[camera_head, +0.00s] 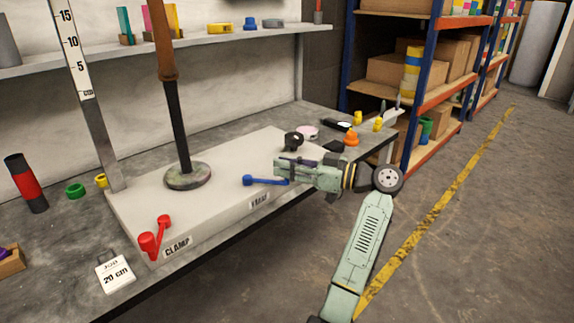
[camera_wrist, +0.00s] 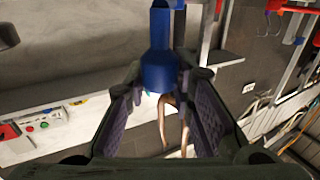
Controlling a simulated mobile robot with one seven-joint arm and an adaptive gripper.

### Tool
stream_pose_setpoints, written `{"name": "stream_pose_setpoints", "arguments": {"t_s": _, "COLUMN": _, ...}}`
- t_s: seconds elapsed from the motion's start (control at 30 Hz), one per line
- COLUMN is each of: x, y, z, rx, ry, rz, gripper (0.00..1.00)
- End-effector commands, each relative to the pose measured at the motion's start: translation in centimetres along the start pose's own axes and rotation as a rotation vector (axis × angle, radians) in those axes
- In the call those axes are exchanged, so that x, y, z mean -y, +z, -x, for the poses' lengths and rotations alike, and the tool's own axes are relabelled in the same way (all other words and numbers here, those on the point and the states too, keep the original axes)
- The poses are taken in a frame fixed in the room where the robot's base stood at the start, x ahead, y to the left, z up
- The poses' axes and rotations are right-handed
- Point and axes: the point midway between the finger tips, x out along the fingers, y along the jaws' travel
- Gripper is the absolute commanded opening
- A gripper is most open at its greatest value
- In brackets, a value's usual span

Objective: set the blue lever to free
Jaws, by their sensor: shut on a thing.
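The blue lever (camera_head: 265,181) sticks out along the front edge of the pale raised base (camera_head: 225,190), its round knob end to the left. A label (camera_head: 259,201) sits below it on the front face; its letters are hard to read. My gripper (camera_head: 285,172) comes from the right and is shut on the lever's right end. In the wrist view the blue lever (camera_wrist: 160,62) runs between the two fingers of my gripper (camera_wrist: 162,82).
A red two-knobbed lever (camera_head: 153,236) stands by the "CLAMP" label. A post on a round foot (camera_head: 187,175) and a scale upright (camera_head: 90,100) rise from the base. A job card (camera_head: 115,273) reads 20 cm. An orange knobbed thing (camera_head: 351,138) lies beyond my gripper. Floor is free at right.

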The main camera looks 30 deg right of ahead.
Motion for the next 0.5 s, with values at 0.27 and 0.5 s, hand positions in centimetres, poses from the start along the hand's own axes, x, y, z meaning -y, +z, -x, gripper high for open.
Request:
{"name": "stream_pose_setpoints", "arguments": {"t_s": 0.27, "x": -0.22, "y": -0.04, "z": -0.12, "rx": 0.001, "ry": 0.007, "rz": 0.001, "gripper": 0.26}}
{"name": "stream_pose_setpoints", "arguments": {"t_s": 0.5, "x": -0.14, "y": -0.03, "z": -0.07, "rx": 0.000, "ry": 0.005, "rz": 0.000, "gripper": 0.42}}
